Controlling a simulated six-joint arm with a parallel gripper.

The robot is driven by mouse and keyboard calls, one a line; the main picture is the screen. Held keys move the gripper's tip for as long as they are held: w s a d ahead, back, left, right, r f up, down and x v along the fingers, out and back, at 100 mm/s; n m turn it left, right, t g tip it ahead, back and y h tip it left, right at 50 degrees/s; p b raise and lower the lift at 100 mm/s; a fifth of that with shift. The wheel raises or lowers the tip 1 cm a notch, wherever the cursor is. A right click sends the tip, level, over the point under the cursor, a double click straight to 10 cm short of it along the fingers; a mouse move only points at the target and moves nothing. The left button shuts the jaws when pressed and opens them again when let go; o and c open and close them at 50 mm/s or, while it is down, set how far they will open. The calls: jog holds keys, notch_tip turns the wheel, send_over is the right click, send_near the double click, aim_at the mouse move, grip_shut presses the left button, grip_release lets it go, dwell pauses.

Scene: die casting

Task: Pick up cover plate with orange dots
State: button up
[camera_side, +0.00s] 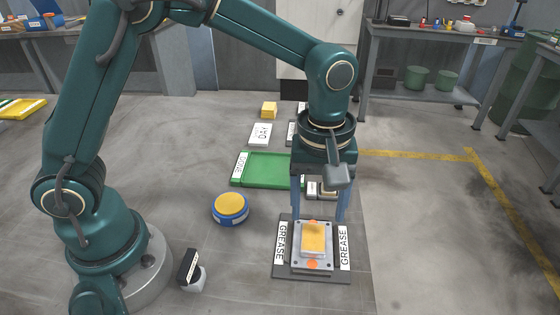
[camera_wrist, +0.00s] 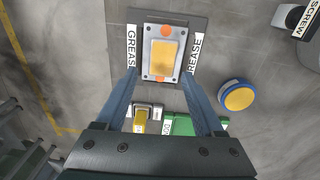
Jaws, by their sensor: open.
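The cover plate with orange dots (camera_side: 326,263) is a grey rectangular plate with a raised orange-yellow block on top and an orange dot at each of two opposite ends. It lies on a dark mat (camera_side: 283,272) with a GREASE label on either side. It also shows in the wrist view (camera_wrist: 150,64), ahead of the fingertips. My gripper (camera_side: 321,217) is open and empty, pointing down above the far part of the mat. In the wrist view my two fingers (camera_wrist: 160,84) are spread about as wide as the plate.
A blue button with a yellow top (camera_side: 231,208) stands left of the mat. A green tray (camera_side: 268,170) lies behind, with small parts (camera_side: 327,190) beside it. A white box (camera_side: 260,133) and a yellow block (camera_side: 268,110) are farther back. A SCREW-labelled item (camera_side: 190,268) is at the front left.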

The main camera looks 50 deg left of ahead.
aim_at(314, 239)
jog(key=shift+s+d+f, duration=0.1)
jog(key=shift+s+f, duration=0.1)
jog(key=shift+f, duration=0.25)
jog(key=shift+s+d+f, duration=0.1)
jog(key=shift+s+f, duration=0.05)
jog(key=shift+f, duration=2.4)
grip_shut()
